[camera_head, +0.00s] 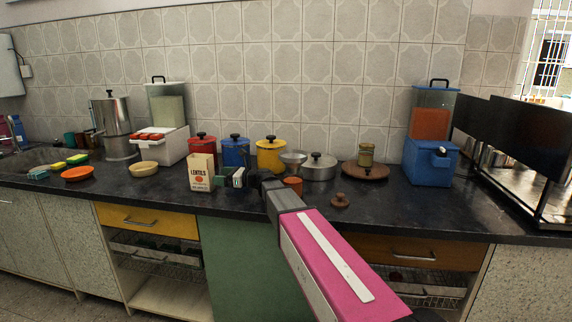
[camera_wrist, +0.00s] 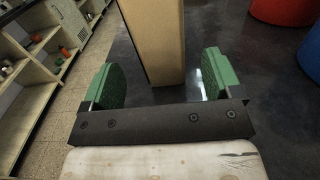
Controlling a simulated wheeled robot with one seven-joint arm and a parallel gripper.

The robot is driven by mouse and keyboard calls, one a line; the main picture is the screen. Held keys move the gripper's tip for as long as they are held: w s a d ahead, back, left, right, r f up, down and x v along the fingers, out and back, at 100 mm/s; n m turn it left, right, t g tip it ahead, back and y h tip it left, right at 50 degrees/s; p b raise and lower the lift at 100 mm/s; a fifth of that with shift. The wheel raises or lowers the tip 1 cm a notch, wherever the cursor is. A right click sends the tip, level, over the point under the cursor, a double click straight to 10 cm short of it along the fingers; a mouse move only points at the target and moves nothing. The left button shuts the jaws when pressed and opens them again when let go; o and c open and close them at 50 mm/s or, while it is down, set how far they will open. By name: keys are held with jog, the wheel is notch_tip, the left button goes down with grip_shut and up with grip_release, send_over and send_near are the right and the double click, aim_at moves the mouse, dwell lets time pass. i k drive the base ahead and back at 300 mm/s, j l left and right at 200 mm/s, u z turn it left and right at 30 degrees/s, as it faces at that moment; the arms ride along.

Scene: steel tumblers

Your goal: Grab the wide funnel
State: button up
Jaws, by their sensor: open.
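A silvery flared piece that looks like the wide funnel (camera_head: 293,157) stands on the dark counter, between the yellow canister and the lidded steel pot. Its lower part is not clear. My gripper (camera_head: 229,178) is to its left and nearer the front edge, low over the counter and pointing left. In the wrist view my gripper (camera_wrist: 160,78) is open, with its green pads wide apart and nothing held. A lentils carton (camera_head: 201,172) stands just ahead of the pads; its plain tan side shows in the wrist view (camera_wrist: 154,40). The funnel is not seen in the wrist view.
Red (camera_head: 202,148), blue (camera_head: 235,151) and yellow (camera_head: 271,154) canisters stand behind my gripper. The lidded steel pot (camera_head: 319,168), a small orange pot (camera_head: 293,185) and a brown lid (camera_head: 340,201) are to the right. The counter between carton and cream bowl (camera_head: 143,169) is clear.

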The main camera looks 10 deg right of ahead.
aim_at(293, 163)
jog(key=k+l, duration=0.25)
jog(key=k, duration=0.2)
jog(key=k+l, duration=0.25)
jog(key=k, duration=0.2)
